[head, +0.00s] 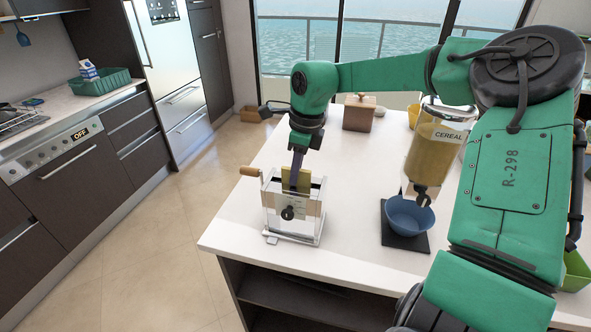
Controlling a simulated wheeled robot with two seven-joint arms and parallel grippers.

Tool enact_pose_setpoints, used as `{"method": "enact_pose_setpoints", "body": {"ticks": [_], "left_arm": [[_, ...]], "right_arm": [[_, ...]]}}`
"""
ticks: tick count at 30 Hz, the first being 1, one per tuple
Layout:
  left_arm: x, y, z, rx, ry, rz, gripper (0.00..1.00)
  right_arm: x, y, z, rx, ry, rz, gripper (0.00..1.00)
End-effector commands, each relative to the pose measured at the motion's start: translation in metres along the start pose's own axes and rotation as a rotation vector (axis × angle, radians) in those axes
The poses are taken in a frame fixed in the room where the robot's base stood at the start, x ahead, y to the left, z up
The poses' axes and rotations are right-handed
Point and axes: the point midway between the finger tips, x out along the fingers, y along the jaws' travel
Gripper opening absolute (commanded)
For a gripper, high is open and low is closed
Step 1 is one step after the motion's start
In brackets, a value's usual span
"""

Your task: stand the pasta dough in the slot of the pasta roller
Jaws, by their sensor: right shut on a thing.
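The pasta roller (306,222) is a silver and clear box near the left front corner of the white counter. Its crank has a wooden handle (250,172) sticking out to the left. The pasta dough (290,180) is a flat yellowish piece standing roughly upright at the top of the roller. My right gripper (297,172) comes down from above and is shut on the dough. The dough's lower part is at the roller's top opening; I cannot tell how deep it sits. My left gripper is not in view.
A cereal dispenser (437,150) stands right of the roller, with a blue bowl (409,216) on a dark mat (404,241) beneath it. A wooden box (359,114) is at the back. Counter between roller and bowl is clear. My right arm covers the right side.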

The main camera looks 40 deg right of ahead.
Motion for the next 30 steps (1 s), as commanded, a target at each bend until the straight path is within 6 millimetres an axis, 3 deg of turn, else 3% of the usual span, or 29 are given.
{"method": "enact_pose_setpoints", "body": {"ticks": [5,6,9,20,23,30], "left_arm": [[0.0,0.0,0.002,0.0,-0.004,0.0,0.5],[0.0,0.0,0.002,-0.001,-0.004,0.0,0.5],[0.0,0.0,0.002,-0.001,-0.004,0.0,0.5],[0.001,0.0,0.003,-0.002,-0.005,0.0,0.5],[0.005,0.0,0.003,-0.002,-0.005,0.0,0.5],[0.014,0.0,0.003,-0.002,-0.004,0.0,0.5]], "right_arm": [[0.0,0.0,0.0,0.0,-0.001,0.0,0.0],[0.0,0.0,0.0,0.0,-0.001,0.0,0.18],[-0.001,0.0,0.0,0.0,-0.001,0.0,0.49],[-0.005,-0.001,0.001,0.0,-0.002,-0.002,0.49],[-0.021,-0.001,0.001,0.0,-0.004,-0.004,0.49],[-0.091,0.0,0.0,0.001,-0.004,-0.006,0.49]]}}
